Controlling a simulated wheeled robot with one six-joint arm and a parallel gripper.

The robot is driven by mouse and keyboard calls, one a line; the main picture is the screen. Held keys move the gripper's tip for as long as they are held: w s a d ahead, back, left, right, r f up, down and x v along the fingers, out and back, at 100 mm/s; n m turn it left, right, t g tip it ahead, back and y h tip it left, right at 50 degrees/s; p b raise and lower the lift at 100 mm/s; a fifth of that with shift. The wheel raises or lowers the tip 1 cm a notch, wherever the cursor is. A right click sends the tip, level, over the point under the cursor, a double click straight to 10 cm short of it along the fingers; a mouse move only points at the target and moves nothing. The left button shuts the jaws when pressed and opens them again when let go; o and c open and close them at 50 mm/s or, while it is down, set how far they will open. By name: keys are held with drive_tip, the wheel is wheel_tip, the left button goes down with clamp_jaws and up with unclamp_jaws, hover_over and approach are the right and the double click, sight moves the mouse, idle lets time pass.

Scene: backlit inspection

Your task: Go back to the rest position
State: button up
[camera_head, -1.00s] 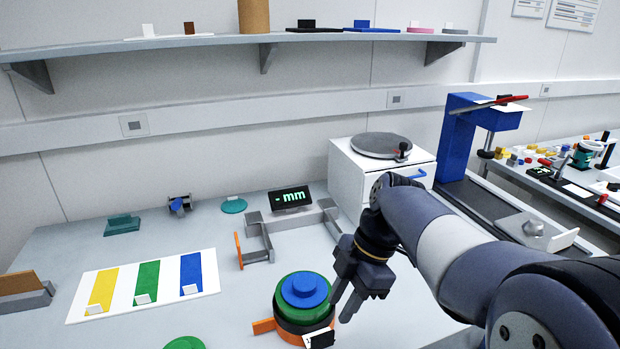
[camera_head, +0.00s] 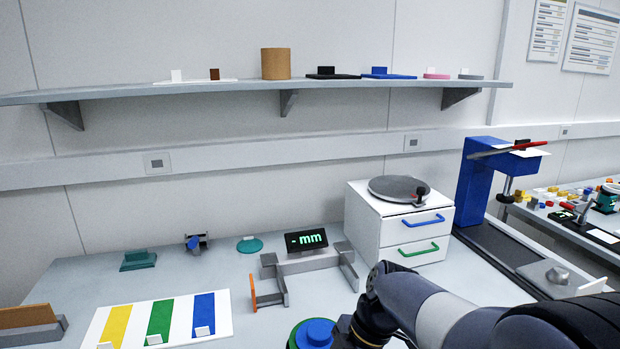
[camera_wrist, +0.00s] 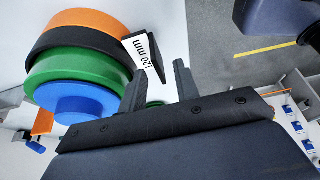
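My gripper (camera_wrist: 157,68) shows in the wrist view with its two grey fingers apart and nothing between them. Beside it, to the left, is a stack of round pieces: a blue disc (camera_wrist: 82,101), a green ring (camera_wrist: 75,68), a black ring (camera_wrist: 80,38) and an orange base (camera_wrist: 90,18). A white label reading "120 mm" (camera_wrist: 141,54) stands beside the stack, close to the fingers. In the head view only the top of the stack, with its blue disc (camera_head: 315,333), shows at the bottom edge. My fingers are out of that view, below the frame.
A white drawer cabinet (camera_head: 392,232) and a blue stand (camera_head: 476,185) are to the right. A sheet with yellow, green and blue stripes (camera_head: 141,322) lies left. A shelf (camera_head: 350,83) runs above.

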drive_tip(key=shift+f, duration=0.1)
drive_tip(key=shift+f+b, duration=0.5)
drive_tip(key=shift+b, duration=0.05)
drive_tip(key=v, duration=1.1)
drive_tip(key=x, duration=1)
drive_tip(key=shift+s+a+f, duration=0.1)
drive_tip(key=shift+f, duration=0.15)
drive_tip(key=shift+a+r+p, duration=0.15)
drive_tip(key=shift+r+p, duration=0.1)
drive_tip(key=shift+p, duration=0.25)
wheel_tip(320, 180, up, 7)
drive_tip(key=p, duration=0.6)
drive_tip(key=shift+r, duration=0.1)
